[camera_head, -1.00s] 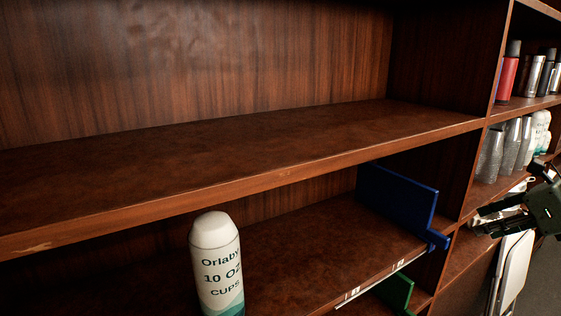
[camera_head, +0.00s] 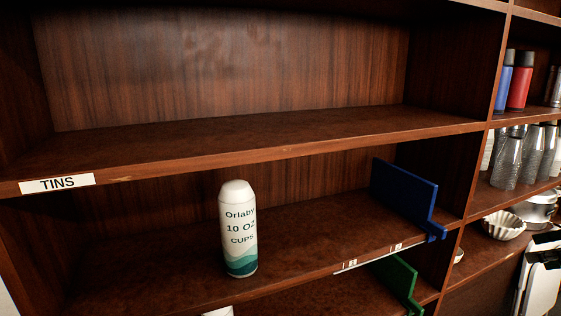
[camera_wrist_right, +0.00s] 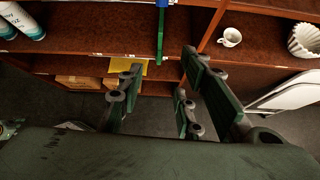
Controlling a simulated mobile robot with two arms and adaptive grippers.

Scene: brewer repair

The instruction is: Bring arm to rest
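My right gripper (camera_wrist_right: 158,85) is open in the right wrist view, its dark green fingers spread with nothing between them. It points at the shelving and is apart from the shelf edges. My left gripper is in neither view. A white and teal sleeve of cups (camera_head: 238,230), labelled "Orlaby 10 Oz CUPS", stands upright on the middle shelf (camera_head: 310,235), with no gripper near it.
The shelf marked TINS (camera_head: 250,140) is empty. A blue divider (camera_head: 403,195) and a green divider (camera_head: 396,280) stand at the right. The bay beyond holds bottles, clear cups (camera_head: 507,160) and filters (camera_head: 503,224). A white folded item (camera_head: 541,285) stands low at right.

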